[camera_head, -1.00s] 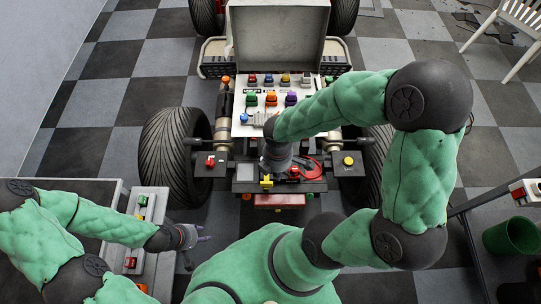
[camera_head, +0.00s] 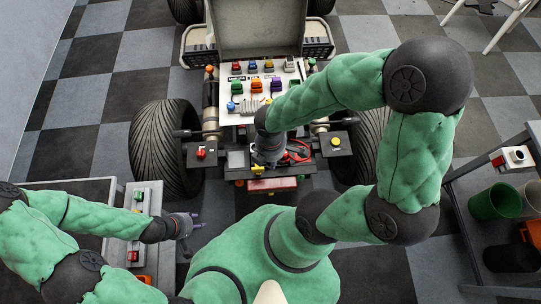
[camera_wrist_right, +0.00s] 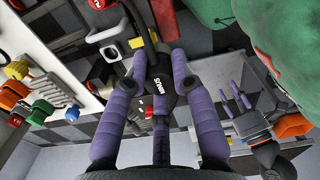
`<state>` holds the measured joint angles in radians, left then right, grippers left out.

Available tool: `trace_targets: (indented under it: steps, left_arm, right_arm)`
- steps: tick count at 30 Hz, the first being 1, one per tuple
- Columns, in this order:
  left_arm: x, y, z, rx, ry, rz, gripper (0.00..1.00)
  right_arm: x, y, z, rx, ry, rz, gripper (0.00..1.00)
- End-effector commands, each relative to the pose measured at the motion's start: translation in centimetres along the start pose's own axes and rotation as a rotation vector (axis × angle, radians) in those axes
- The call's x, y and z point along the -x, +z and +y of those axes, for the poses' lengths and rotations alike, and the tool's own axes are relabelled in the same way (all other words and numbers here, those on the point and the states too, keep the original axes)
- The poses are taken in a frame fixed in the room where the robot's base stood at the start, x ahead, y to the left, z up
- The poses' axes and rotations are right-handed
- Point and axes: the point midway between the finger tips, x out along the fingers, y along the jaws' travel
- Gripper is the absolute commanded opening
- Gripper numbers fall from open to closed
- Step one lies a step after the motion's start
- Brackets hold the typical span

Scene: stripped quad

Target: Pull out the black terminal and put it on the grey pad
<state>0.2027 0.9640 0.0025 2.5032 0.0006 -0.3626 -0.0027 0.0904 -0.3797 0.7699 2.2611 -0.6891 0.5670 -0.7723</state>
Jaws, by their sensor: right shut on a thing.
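The black terminal (camera_wrist_right: 161,88), lettered MINUS, is between the purple fingers of my right gripper (camera_wrist_right: 158,62) in the right wrist view. The fingers are shut on it, and a black lead seems to run up from it. In the head view my right gripper (camera_head: 267,157) points down over the front of the stripped quad; its fingertips and the terminal are hidden by my wrist.
A white panel with coloured plugs (camera_head: 262,88) lies behind my right gripper. A red cable (camera_head: 300,152) and a yellow button box (camera_head: 336,142) are to its right. A yellow part (camera_head: 257,169) sits in front. A green bucket (camera_head: 494,203) stands on the right shelf.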

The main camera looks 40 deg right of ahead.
Motion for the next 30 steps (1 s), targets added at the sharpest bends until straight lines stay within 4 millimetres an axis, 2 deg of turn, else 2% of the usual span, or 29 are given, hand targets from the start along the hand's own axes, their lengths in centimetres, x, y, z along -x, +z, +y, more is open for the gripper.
trace_targets:
  steps: [1,5,16,30]
  left_arm:
    - [1.0,0.0,0.3,0.000,0.000,0.000,0.40]
    - [1.9,0.1,0.7,0.000,0.000,0.000,0.40]
    - [1.8,0.1,0.6,0.000,0.000,0.000,0.40]
    - [1.7,0.1,0.6,0.000,0.000,0.000,0.40]
  right_arm:
    - [1.1,0.0,0.0,0.000,0.000,0.000,0.00]
    - [2.1,0.0,0.0,0.000,0.000,0.000,0.00]
    - [2.0,-0.1,0.1,0.001,0.000,0.000,0.00]
    - [2.0,-2.8,3.9,0.002,0.000,0.000,0.00]
